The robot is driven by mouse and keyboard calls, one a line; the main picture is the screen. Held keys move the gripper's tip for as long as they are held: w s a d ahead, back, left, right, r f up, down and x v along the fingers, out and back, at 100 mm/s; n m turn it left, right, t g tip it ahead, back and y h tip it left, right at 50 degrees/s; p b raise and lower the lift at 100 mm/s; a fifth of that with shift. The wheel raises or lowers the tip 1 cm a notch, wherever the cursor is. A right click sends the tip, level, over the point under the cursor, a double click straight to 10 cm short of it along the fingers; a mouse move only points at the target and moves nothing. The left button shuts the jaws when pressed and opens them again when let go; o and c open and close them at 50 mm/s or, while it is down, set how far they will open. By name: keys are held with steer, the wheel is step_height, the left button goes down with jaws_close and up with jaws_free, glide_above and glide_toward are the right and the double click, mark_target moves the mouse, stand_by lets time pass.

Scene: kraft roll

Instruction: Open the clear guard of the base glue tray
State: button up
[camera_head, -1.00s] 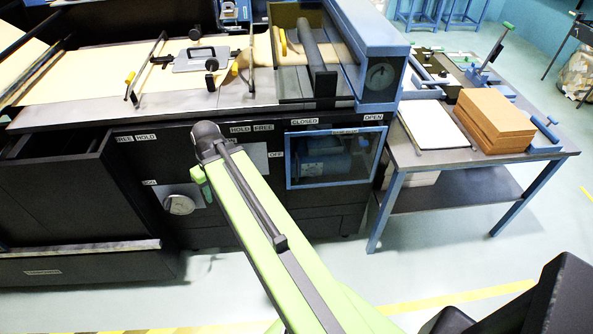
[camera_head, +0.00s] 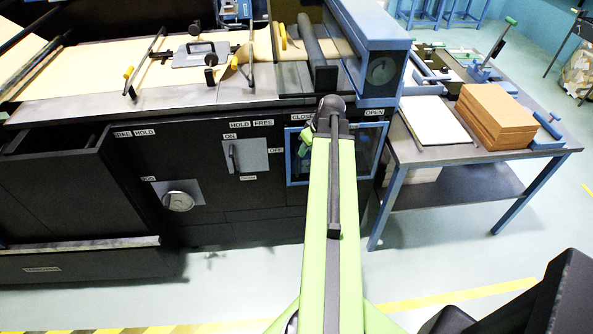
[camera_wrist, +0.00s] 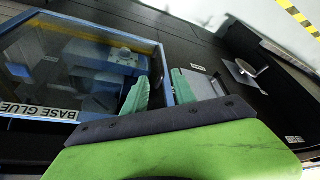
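The clear guard is a see-through panel in a blue frame (camera_head: 370,178) on the machine's dark front, below CLOSED and OPEN labels; my arm covers part of it. In the wrist view its blue frame (camera_wrist: 160,66) and BASE GLUE label (camera_wrist: 40,112) show, with blue parts of the glue tray (camera_wrist: 100,75) behind the panel. The guard looks shut. My gripper (camera_wrist: 160,87) has its two green fingers apart, one on each side of the frame's edge as seen in the picture. I cannot tell whether they touch it.
A lever on a grey plate (camera_head: 246,158) and a round knob (camera_head: 179,200) sit left of the guard. A metal table (camera_head: 430,156) with a brown stack (camera_head: 496,118) stands close on the right. Clear floor lies in front.

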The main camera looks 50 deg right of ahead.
steer(key=b, duration=1.2)
glide_toward(297, 174)
steer(key=w+f, duration=0.2)
steer(key=w+d+f, duration=0.1)
steer(key=f, duration=0.1)
steer(key=shift+w+f, duration=0.35)
steer(key=shift+w, duration=0.05)
steer(key=shift+w+f, duration=0.25)
steer(key=shift+f, duration=0.1)
steer(key=shift+r, duration=0.1)
jaws_close()
